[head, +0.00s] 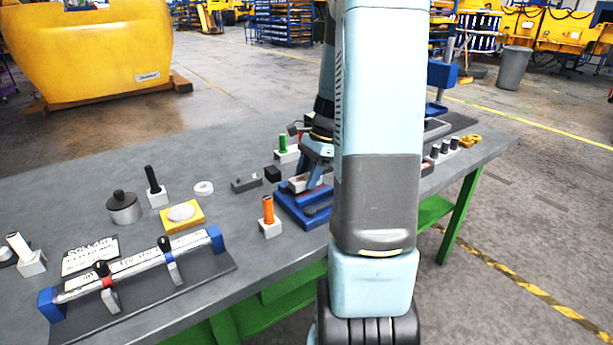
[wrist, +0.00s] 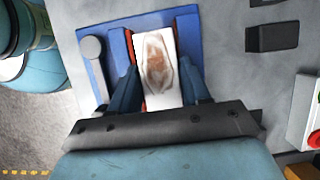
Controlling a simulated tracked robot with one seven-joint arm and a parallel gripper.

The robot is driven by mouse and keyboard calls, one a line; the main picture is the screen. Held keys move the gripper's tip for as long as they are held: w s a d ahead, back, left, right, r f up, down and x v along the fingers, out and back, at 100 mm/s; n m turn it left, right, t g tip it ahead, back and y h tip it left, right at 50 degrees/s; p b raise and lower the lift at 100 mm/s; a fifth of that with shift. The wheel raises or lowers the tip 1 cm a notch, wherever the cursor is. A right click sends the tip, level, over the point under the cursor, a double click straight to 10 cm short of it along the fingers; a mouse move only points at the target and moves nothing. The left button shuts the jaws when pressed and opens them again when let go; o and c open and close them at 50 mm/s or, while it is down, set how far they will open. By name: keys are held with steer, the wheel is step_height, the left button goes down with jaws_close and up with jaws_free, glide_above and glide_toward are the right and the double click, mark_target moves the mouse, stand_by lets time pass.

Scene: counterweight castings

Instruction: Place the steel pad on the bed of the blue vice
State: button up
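The steel pad (wrist: 158,65) is a pale rectangular block with a rusty brown patch on top. It lies between the fingers of my gripper (wrist: 160,82), which appear to press on its two long sides. The blue vice (wrist: 97,25) is directly below, with red strips along both sides of the pad. In the head view, my gripper (head: 315,172) points down at the vice (head: 303,211), and the pad (head: 300,184) shows partly between the jaws. Whether the pad's underside touches the bed is hidden.
A block with an orange handle (head: 268,217) stands just left of the vice. Dark blocks (head: 247,183) and a green-handled block (head: 284,152) are behind it. A red-buttoned box (wrist: 309,115) is at the wrist view's right edge. My arm hides part of the table (head: 120,165).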

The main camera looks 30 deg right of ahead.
steer(key=o, duration=0.3)
steer(key=shift+s+f, duration=0.25)
steer(key=shift+f, duration=0.15)
steer(key=shift+o, duration=0.5)
steer(key=shift+w+r, duration=0.1)
steer(key=shift+r, duration=0.4)
steer(key=v, duration=1.1)
steer(key=s+a+r+n+t+h, duration=0.2)
steer(key=s+a+r+n, duration=0.2)
steer(key=s+a+n, duration=0.4)
steer(key=s+a+r+n+t+h, duration=0.2)
steer(key=s+a+r+n+t, duration=0.1)
steer(key=s+a+n, duration=0.6)
steer(key=a+r, duration=0.1)
steer(key=a, duration=0.2)
steer(key=shift+a+r+n+t, duration=0.25)
steer(key=shift+r+n+t, duration=0.05)
